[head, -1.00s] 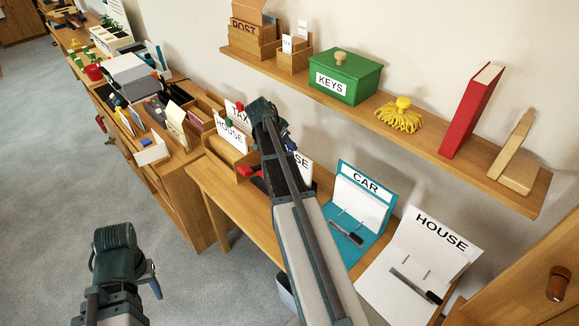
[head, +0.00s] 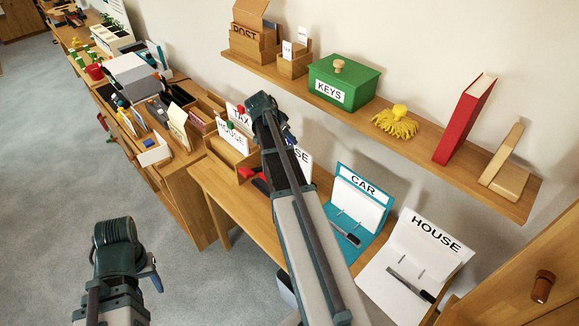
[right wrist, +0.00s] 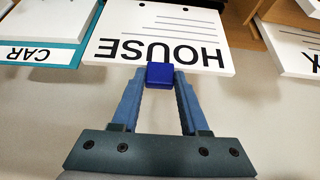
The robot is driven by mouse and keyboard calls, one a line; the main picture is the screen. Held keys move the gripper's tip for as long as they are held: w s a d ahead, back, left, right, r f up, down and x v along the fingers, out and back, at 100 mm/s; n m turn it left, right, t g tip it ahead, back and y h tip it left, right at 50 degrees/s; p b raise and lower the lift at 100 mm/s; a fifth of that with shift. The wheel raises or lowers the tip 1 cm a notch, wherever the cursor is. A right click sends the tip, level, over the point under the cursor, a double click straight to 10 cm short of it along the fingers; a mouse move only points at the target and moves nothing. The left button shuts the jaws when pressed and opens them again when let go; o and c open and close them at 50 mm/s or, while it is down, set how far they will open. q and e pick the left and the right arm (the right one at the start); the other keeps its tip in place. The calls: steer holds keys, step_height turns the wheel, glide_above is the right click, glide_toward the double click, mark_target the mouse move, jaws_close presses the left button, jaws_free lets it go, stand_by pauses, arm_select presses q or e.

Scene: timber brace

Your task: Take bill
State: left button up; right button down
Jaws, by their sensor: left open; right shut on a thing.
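A white sheet lettered HOUSE, with ruled lines (right wrist: 180,35), is in the right wrist view. A small blue block (right wrist: 160,75) sits at its lettered edge, between the fingertips of my right gripper (right wrist: 160,84), which is shut on it. In the head view my right arm covers most of this sheet; only its end lettered SE (head: 304,160) shows. Sheets lettered TAX (head: 236,116) with a red tab and HOUSE (head: 231,138) with a green tab stand in a wooden holder (head: 243,160). My left gripper (head: 152,273) is low at left, mostly hidden by its wrist, open and away from things.
A teal CAR folder (head: 347,192) and a white HOUSE folder (head: 392,298) stand open on the wooden desk (head: 222,187). A shelf above holds a green KEYS box (head: 342,80), a yellow mop-like item (head: 396,122) and a red book (head: 464,120). The floor at left is clear.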

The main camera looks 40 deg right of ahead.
step_height(320, 180, up, 4)
steer(key=p, duration=0.3)
steer(key=shift+f, duration=0.2)
stand_by(0.5)
